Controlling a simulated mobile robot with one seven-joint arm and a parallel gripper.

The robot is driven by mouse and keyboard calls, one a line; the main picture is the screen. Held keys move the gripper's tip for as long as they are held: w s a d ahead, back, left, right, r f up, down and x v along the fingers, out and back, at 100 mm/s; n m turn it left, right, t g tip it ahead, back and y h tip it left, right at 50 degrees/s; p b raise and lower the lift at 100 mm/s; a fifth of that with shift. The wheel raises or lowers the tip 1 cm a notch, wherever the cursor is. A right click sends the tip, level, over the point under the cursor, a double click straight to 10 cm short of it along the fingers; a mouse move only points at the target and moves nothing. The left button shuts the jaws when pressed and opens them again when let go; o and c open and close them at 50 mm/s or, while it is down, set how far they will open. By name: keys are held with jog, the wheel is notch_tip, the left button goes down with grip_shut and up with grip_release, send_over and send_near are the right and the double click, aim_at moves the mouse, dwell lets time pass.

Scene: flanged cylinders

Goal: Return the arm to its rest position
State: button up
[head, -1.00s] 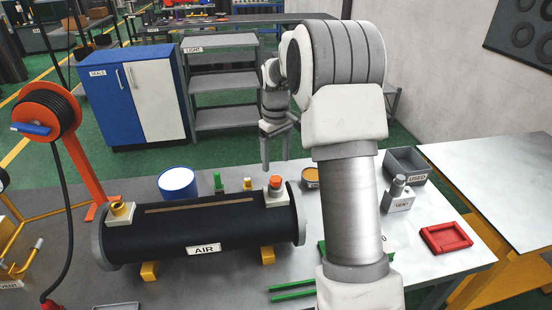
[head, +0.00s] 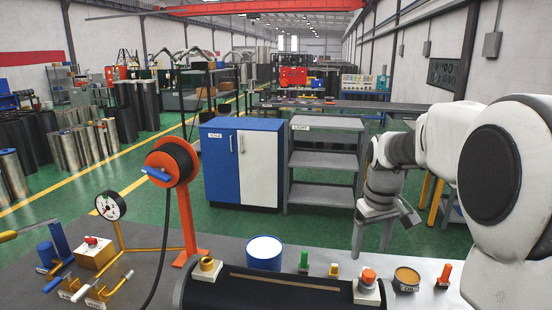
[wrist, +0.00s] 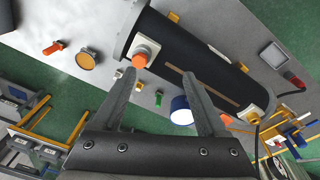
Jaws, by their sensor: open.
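My gripper (head: 375,236) is open and empty in the head view, raised above the far side of the table, in front of the grey shelf unit. In the wrist view my gripper (wrist: 158,100) shows two spread fingers with nothing between them. The black flanged cylinder (head: 285,296) lies below and to the left, with an orange-topped fitting (head: 368,284) on its right end and a brass fitting (head: 207,266) on its left. The cylinder (wrist: 185,55) also shows in the wrist view, beyond the fingertips. My arm fills the right side of the head view.
A blue-and-white can (head: 264,253), small green and yellow pieces, an orange-filled tin (head: 406,279) and an orange-red piece (head: 444,274) stand near the cylinder. A hose reel (head: 172,163) and gauge (head: 111,205) stand left. A blue cabinet (head: 219,166) and shelf unit (head: 325,165) stand behind.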

jog(key=s+a+m+t+b, duration=0.1)
jog(key=s+a+t+b, duration=0.1)
jog(key=s, duration=1)
jog(key=s+a+m+t+b, duration=0.1)
jog(key=s+a, duration=0.4)
jog(key=s, duration=0.6)
jog(key=shift+s+f+m+t+b, duration=0.4)
jog(key=shift+t+b, duration=0.2)
jog(key=shift+b, duration=0.3)
jog(key=shift+w, duration=0.1)
